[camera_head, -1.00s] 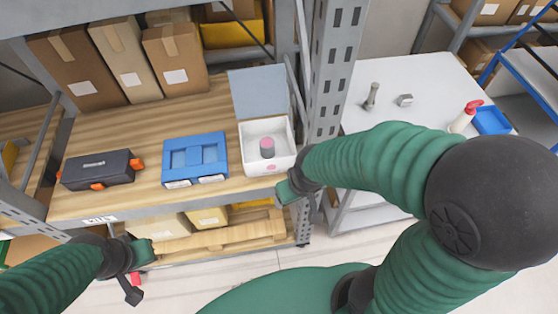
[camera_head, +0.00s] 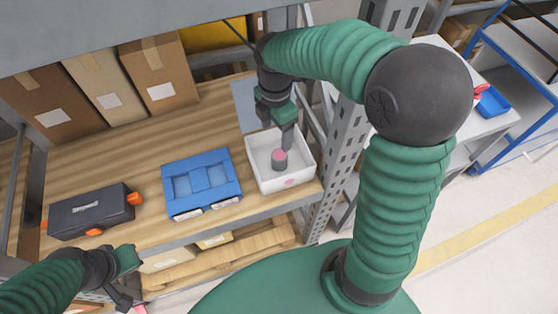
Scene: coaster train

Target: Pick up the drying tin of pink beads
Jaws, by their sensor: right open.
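The tin of pink beads (camera_head: 279,159) is a small dark grey cylinder with a pink top. It stands upright inside an open white box (camera_head: 302,178) on the wooden shelf. My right gripper (camera_head: 276,138) is open and points down into the box, just above the tin. One finger shows close beside the tin's top; whether it touches cannot be told. My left gripper (camera_head: 128,280) is low at the left, in front of the shelf edge and away from the tin. Its jaws do not show clearly.
A blue organizer case (camera_head: 201,182) lies left of the white box, and a black toolbox with orange latches (camera_head: 92,211) farther left. Cardboard boxes (camera_head: 104,88) stand behind. A grey perforated post (camera_head: 340,165) is close on the right. Bare shelf lies behind the case.

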